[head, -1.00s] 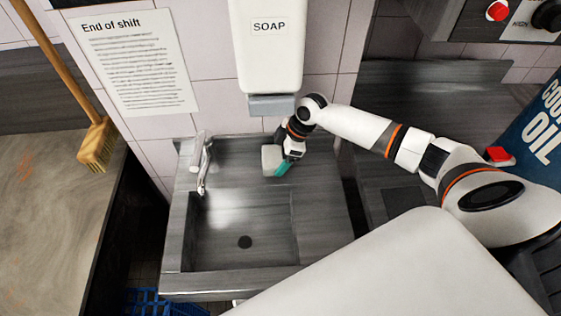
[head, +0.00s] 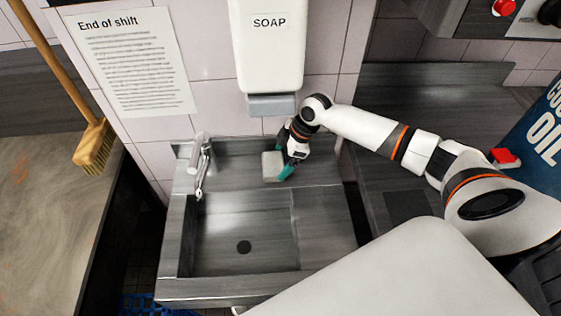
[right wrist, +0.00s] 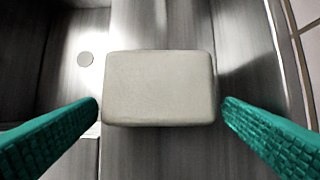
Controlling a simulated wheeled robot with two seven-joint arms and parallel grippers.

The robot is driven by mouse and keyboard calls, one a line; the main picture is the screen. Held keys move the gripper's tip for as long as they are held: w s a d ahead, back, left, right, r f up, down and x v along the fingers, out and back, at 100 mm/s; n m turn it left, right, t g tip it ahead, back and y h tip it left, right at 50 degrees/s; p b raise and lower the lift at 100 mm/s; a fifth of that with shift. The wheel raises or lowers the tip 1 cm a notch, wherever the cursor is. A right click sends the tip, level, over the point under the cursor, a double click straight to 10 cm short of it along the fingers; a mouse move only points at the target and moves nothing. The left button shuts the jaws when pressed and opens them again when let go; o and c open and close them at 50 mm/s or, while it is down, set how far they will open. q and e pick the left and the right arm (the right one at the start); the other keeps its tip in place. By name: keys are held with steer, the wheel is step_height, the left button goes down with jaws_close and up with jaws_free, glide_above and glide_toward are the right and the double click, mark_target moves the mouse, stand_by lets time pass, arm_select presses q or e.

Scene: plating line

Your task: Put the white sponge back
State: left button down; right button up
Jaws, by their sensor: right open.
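The white sponge (head: 272,166) is a pale block on the back ledge of the grey sink, right of the tap and below the soap dispenser. In the right wrist view the sponge (right wrist: 160,88) lies between the two green fingers, with a narrow gap showing at each side. My right gripper (head: 284,163) is open around the sponge; it also shows in the right wrist view (right wrist: 160,108). My left gripper does not show in the head view.
The sink (head: 315,217) has an empty basin with a round drain. The tap (head: 201,165) stands left of the sponge. The soap dispenser (head: 270,50) hangs on the wall above it. A blue oil drum (head: 542,130) stands at the right, a broom (head: 93,145) at the left.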

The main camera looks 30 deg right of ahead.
steer(key=b+v, duration=0.1)
steer(key=v, duration=0.9)
steer(key=shift+b, duration=0.35)
steer(key=shift+s, duration=0.1)
